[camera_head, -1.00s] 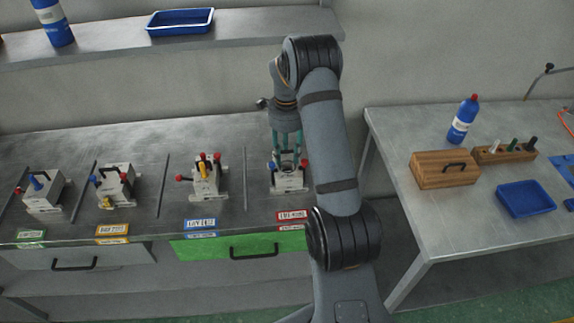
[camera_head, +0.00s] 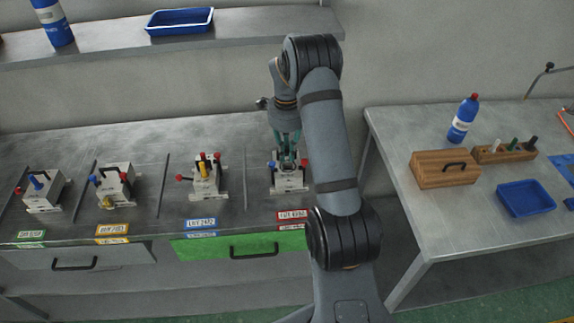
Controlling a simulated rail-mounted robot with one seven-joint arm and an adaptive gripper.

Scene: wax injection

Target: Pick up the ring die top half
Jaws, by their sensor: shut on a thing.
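My gripper (camera_head: 287,154) points down over the rightmost metal die on the left bench, behind a red-edged label. It is shut on the upper part of this die, the ring die top half (camera_head: 287,170). The die's grey lower block (camera_head: 289,185) stands on the bench, with a blue knob to the left and a red knob to the right. The fingers and the arm hide part of the die. I see no clear gap between its halves.
Three similar dies (camera_head: 205,178), (camera_head: 115,184), (camera_head: 43,190) stand left on the bench (camera_head: 140,145), with thin dividers between the places. A shelf (camera_head: 100,46) hangs above. The right table (camera_head: 400,140) holds a wooden box (camera_head: 444,170), a blue tray (camera_head: 525,199) and a blue bottle (camera_head: 463,120).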

